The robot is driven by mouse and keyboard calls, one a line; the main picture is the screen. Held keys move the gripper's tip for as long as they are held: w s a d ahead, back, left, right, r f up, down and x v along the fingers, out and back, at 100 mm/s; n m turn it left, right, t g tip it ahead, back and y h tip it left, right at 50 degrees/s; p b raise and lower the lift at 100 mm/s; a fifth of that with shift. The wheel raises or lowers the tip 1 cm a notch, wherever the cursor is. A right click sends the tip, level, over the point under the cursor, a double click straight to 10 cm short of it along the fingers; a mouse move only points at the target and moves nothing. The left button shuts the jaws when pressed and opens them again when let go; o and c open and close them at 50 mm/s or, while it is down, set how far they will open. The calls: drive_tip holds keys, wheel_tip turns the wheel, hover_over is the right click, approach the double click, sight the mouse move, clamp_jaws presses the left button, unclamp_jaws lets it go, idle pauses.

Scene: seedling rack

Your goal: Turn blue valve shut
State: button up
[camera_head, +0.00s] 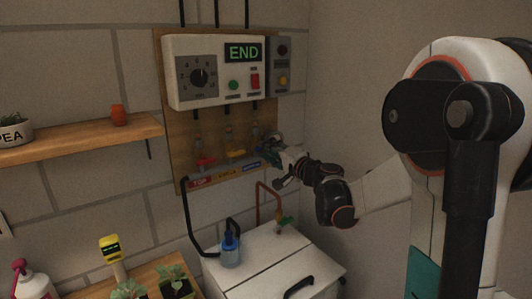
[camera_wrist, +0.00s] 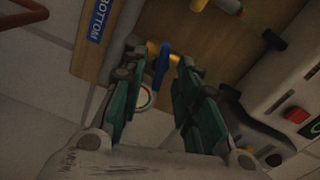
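The blue valve handle (camera_wrist: 162,66) shows in the wrist view in front of a brass pipe, near the blue BOTTOM label (camera_wrist: 97,20). My gripper (camera_wrist: 158,78) is open, with its green finger pads on either side of the handle and visible gaps. How deep the handle sits between the fingers I cannot tell. In the head view my gripper (camera_head: 270,148) is at the right end of the valve row on the wooden board (camera_head: 181,133) and hides the blue handle there.
The red valve (camera_head: 205,161) and yellow valve (camera_head: 236,153) are to the left of my gripper. A control box (camera_head: 213,72) reading END hangs above. Below stand a white lidded tank (camera_head: 272,258) with a copper pipe (camera_head: 260,196) and a blue bottle (camera_head: 230,250).

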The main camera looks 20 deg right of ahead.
drive_tip(key=shift+w+a, duration=0.2)
drive_tip(key=shift+w, duration=0.85)
clamp_jaws()
drive_tip(key=shift+m, duration=1.5)
